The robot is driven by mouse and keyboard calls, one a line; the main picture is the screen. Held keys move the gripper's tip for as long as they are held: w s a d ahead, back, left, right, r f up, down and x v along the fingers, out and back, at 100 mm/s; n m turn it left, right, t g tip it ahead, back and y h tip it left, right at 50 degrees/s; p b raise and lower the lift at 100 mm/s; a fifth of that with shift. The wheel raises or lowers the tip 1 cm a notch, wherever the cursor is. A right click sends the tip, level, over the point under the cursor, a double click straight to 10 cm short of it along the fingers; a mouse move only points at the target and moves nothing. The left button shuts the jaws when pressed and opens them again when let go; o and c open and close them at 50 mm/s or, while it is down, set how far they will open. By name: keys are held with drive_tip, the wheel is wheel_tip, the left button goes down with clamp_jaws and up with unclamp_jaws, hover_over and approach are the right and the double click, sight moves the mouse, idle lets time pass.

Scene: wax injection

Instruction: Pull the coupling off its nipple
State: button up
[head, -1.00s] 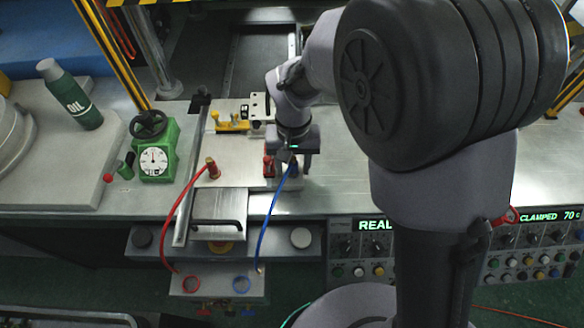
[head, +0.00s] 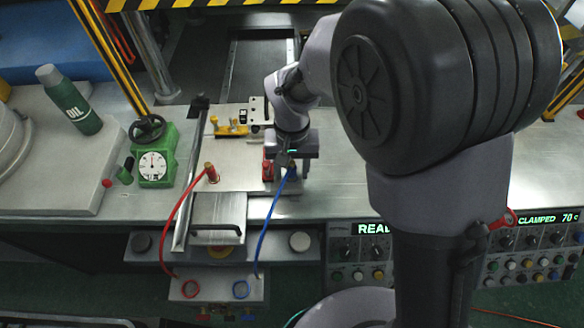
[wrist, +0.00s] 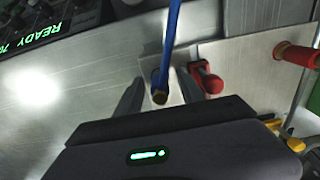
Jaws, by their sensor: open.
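The blue hose ends at a coupling (wrist: 157,80) with a brass-coloured end, standing on a metal plate. In the wrist view my gripper (wrist: 160,90) is open, with one dark finger on each side of this coupling. A gap shows beside it, and I cannot tell if either finger touches it. In the head view my gripper (head: 291,168) hides most of the blue coupling. A second coupling, red with a brass-coloured top (head: 211,173), stands to the left with the red hose. The nipple under the blue coupling is hidden.
A red clamp (wrist: 206,78) stands close to the right finger in the wrist view. The plate (head: 219,210) has a black handle in front. A green gauge (head: 154,166) and an oil bottle (head: 70,102) stand to the left. Bare bench lies right of my gripper.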

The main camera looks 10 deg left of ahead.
sight(292, 163)
clamp_jaws()
idle(1.2)
drive_tip(key=shift+r, duration=0.2)
drive_tip(key=shift+r+p, duration=2.45)
drive_tip(key=shift+r, duration=0.4)
